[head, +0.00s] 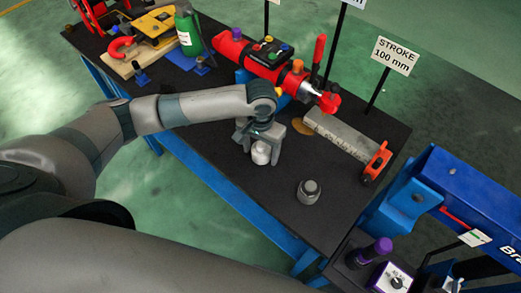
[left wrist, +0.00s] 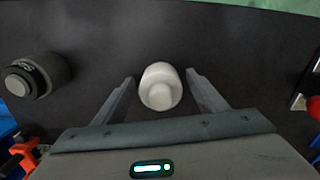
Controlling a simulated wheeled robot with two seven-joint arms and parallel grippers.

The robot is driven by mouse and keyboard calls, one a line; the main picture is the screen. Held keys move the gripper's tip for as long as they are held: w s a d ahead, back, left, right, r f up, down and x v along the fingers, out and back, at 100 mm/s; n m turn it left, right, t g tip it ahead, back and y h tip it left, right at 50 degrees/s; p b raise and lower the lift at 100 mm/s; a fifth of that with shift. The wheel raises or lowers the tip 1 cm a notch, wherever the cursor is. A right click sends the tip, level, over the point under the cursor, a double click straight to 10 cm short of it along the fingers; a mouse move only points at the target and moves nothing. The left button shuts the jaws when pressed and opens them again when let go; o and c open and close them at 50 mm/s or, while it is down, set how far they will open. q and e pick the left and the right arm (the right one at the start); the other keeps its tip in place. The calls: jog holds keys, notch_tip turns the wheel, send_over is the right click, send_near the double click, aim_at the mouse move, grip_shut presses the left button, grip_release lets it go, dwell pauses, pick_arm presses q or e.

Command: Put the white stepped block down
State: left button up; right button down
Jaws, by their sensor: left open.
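The white stepped block (left wrist: 160,85) stands on the dark tabletop in the left wrist view, a round body with a narrower step. It also shows in the head view (head: 261,153), below my left gripper. My left gripper (left wrist: 162,88) is open, with one finger on each side of the block and a visible gap to each. In the head view my left gripper (head: 260,148) is low over the table near its front edge. My right gripper is not in view.
Behind are a grey bar (head: 340,134), a red cylinder tool (head: 255,58) and a "STROKE 100 mm" sign (head: 395,56). A blue crane beam (head: 465,195) is at right.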

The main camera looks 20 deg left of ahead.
aim_at(261, 146)
pick_arm(q)
jog(key=shift+r, duration=0.1)
notch_tip(261, 146, up, 12)
jog(key=shift+r+b, duration=0.1)
jog(key=shift+b, duration=1.15)
jog(key=shift+o, duration=0.4)
